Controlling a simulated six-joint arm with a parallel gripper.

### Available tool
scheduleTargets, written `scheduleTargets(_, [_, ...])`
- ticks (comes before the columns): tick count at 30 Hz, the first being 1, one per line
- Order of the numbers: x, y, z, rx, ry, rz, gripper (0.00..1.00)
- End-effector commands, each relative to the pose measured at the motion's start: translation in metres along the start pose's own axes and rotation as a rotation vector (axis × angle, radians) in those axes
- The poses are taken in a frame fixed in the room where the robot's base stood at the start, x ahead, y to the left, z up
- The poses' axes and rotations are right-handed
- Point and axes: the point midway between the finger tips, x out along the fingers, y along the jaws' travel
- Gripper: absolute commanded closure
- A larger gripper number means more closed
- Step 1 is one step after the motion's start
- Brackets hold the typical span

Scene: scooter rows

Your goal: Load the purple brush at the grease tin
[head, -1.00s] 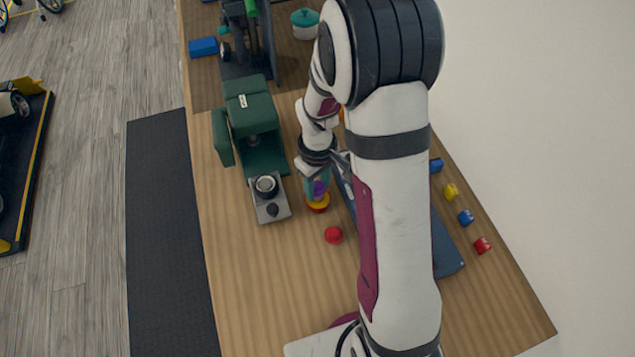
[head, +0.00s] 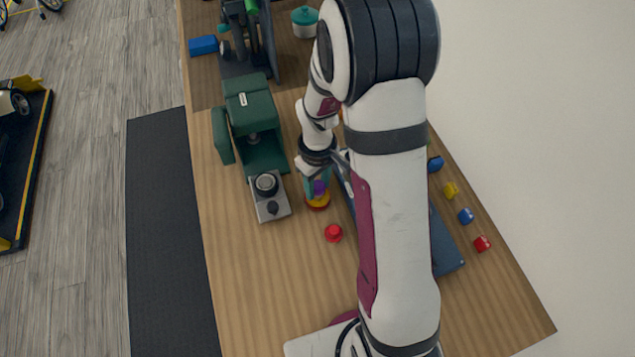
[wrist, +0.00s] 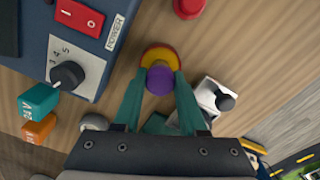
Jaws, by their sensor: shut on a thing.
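The purple brush (wrist: 160,80) is seen from above between the two teal fingers of my gripper (wrist: 155,90), which is shut on it. In the head view, the purple brush (head: 319,188) shows only in part at my gripper (head: 316,184). A round yellow and red tin, which I take as the grease tin (head: 318,203), stands on the bench just under the brush. In the wrist view, the rim of the grease tin (wrist: 161,53) shows around the brush. The brush's lower end is hidden, so I cannot tell whether it touches the tin's contents.
A red knobbed piece (head: 333,233) lies in front of the tin. A grey box with a dark dial (head: 269,195) and a green machine (head: 262,155) stand to the left. A blue unit with a red switch (wrist: 80,18) is close by. The front left of the bench is clear.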

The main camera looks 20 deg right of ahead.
Motion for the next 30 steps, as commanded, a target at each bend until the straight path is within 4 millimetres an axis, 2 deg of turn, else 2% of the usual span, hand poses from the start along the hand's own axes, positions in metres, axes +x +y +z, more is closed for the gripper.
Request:
scheduleTargets(8, [-0.001, 0.0, 0.0, -0.001, -0.001, 0.0, 1.0])
scheduleTargets(24, [-0.061, 0.0, 0.0, 0.0, 0.001, 0.001, 1.0])
scheduleTargets(30, [-0.07, 0.0, 0.0, 0.0, -0.001, 0.0, 1.0])
